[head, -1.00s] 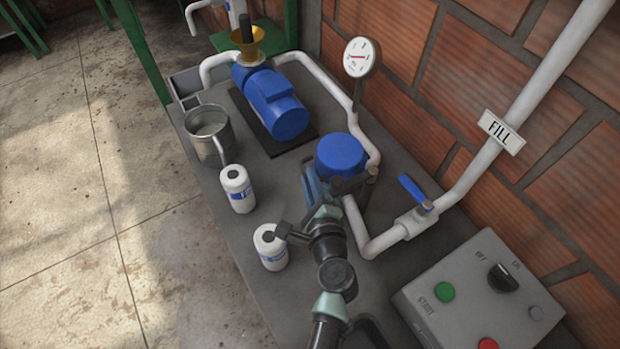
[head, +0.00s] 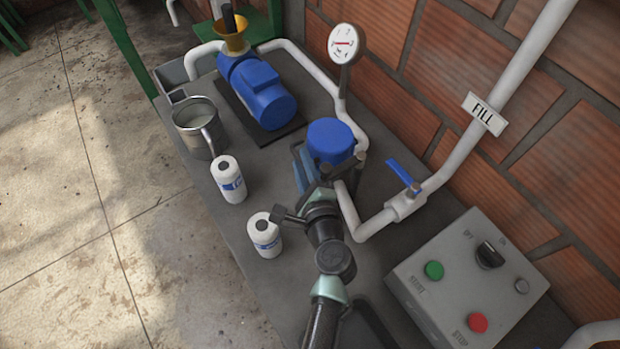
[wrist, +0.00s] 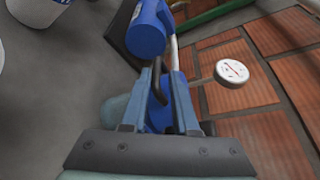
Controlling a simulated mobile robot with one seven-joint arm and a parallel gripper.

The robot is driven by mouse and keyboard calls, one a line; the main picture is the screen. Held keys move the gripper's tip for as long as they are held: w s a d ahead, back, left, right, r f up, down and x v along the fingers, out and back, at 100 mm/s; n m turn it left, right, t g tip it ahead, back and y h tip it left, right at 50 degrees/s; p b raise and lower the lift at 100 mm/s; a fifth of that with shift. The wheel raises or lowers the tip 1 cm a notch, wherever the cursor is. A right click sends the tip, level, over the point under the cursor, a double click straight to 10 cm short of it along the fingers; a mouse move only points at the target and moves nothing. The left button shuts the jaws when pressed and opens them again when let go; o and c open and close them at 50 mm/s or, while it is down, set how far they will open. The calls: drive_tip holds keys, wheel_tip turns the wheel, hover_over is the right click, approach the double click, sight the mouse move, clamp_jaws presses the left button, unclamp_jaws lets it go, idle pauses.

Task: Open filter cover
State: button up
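The filter has a round blue cover (head: 331,139), closed on top and standing on the grey bench in the head view. My gripper (head: 301,165) is close beside it, on its left and near side. In the wrist view my gripper's two blue-grey fingers (wrist: 158,85) are spread apart. A dark curved bar (wrist: 157,72) shows in the gap between them, and part of the blue cover (wrist: 160,117) shows lower down between them. I cannot tell whether either finger touches the bar or the cover. My wrist hides the filter's lower near side.
A blue motor pump (head: 262,92), metal pot (head: 197,136) and two white bottles (head: 229,181) stand left of the arm. A gauge (head: 343,45), blue-handled valve (head: 403,177) on white pipe, and control box (head: 425,300) are to the right. A brick wall closes the back.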

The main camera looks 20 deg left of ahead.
drive_tip(key=b+v, duration=0.1)
drive_tip(key=v, duration=1.1)
drive_tip(key=shift+s+d, duration=0.15)
drive_tip(key=shift+s, duration=0.05)
